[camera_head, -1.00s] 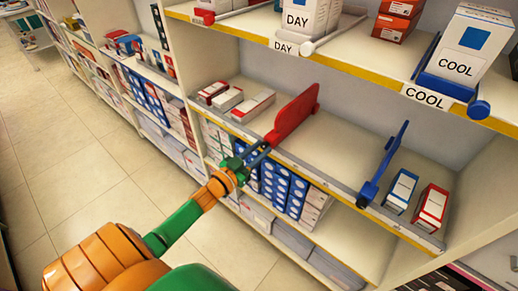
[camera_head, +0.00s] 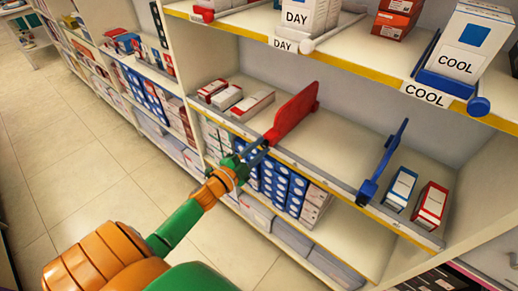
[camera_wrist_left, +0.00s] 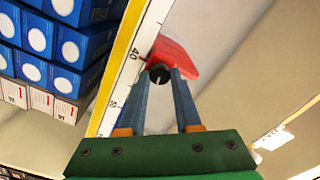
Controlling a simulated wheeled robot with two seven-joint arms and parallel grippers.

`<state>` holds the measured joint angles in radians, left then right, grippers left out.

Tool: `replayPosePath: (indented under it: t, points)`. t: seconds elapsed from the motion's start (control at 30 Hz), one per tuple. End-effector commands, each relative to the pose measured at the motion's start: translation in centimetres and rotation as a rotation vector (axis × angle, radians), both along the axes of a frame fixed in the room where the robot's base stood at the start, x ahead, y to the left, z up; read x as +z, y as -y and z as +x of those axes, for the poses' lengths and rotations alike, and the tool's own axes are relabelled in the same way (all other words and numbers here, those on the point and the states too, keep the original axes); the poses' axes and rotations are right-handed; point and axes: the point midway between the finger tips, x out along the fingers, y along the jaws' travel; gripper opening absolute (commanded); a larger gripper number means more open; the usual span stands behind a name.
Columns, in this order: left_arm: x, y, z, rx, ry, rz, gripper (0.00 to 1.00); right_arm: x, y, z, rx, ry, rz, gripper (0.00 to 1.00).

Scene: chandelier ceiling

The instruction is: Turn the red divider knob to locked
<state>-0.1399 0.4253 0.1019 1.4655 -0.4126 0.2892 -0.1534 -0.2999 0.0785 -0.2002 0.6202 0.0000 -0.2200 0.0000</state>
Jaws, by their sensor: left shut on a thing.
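The red divider (camera_head: 294,112) stands upright on the middle shelf, its front end at the shelf's edge. My left gripper (camera_head: 265,144) reaches that front end from the left and below. In the left wrist view, its two blue-grey fingers (camera_wrist_left: 161,78) are shut on a dark round knob (camera_wrist_left: 159,73) with a light mark on its face. The red divider (camera_wrist_left: 178,57) shows just behind the knob. The fingers mostly hide the knob in the head view. My right gripper is not in view.
A blue divider (camera_head: 384,163) stands to the right on the same shelf, with small boxes (camera_head: 431,206) beyond it. Several boxes (camera_head: 250,105) lie left of the red divider. Blue-and-white boxes (camera_head: 285,188) fill the shelf below. The tiled floor (camera_head: 80,160) at left is clear.

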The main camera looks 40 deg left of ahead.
Motion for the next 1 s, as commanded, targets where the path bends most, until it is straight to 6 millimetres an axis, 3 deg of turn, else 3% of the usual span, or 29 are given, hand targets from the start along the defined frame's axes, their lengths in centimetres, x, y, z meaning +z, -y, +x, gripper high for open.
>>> replayPosePath:
  t: [0.4, 0.97, 1.0]
  points:
    - [-0.12, -0.03, -0.03, 0.001, 0.011, 0.168, 0.00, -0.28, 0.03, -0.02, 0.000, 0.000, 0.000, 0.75]
    - [-0.09, -0.04, -0.02, 0.001, 0.013, 0.191, 0.00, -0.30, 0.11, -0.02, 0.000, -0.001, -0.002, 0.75]
    - [-0.09, -0.04, -0.02, 0.001, 0.013, 0.191, 0.43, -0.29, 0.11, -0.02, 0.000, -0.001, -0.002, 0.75]
